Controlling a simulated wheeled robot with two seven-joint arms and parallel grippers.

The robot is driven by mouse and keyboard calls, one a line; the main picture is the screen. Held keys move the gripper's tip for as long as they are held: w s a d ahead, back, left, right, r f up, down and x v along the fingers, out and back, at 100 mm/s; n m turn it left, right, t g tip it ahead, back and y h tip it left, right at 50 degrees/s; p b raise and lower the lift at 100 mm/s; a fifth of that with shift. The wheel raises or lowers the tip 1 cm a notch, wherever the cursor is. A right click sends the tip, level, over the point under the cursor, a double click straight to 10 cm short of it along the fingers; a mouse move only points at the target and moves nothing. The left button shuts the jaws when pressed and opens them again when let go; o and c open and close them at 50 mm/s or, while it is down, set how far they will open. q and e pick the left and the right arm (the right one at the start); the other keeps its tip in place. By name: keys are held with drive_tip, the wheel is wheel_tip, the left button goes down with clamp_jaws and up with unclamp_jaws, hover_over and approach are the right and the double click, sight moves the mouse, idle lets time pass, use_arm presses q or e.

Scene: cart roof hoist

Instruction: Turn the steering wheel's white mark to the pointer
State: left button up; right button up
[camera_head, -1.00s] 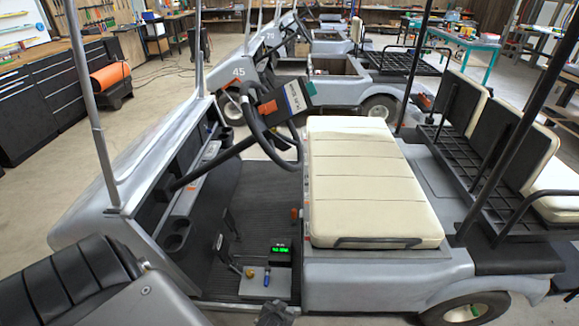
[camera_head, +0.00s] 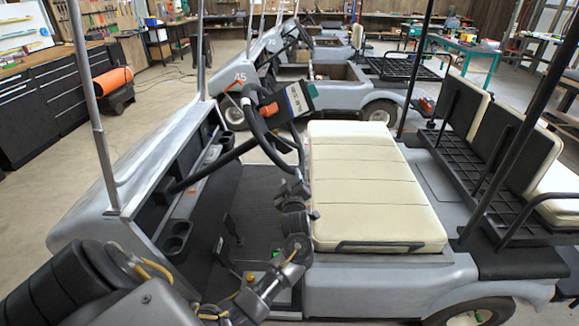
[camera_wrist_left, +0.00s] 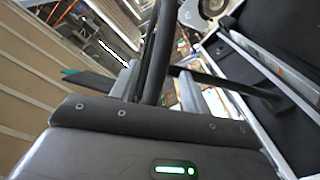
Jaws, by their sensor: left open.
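The black steering wheel (camera_head: 254,125) sits on a slanted column in the grey cart at the centre of the head view. My left gripper (camera_head: 292,181) is open at the lower near part of the rim. In the left wrist view the rim (camera_wrist_left: 157,50) runs up between the fingers of the left gripper (camera_wrist_left: 163,80); contact is unclear. My right gripper is not in view.
The cream seat (camera_head: 368,185) lies just right of my left gripper. The dashboard tray with a cup holder (camera_head: 176,236) is to the left. A roof post (camera_head: 92,110) stands at the front left. A second cart (camera_head: 345,92) is parked behind.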

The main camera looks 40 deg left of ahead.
sight(290, 166)
use_arm(q)
drive_tip(key=p+x, duration=0.1)
drive_tip(key=x, duration=0.7)
drive_tip(key=shift+a, duration=0.1)
drive_tip(key=shift+w, duration=0.1)
clamp_jaws()
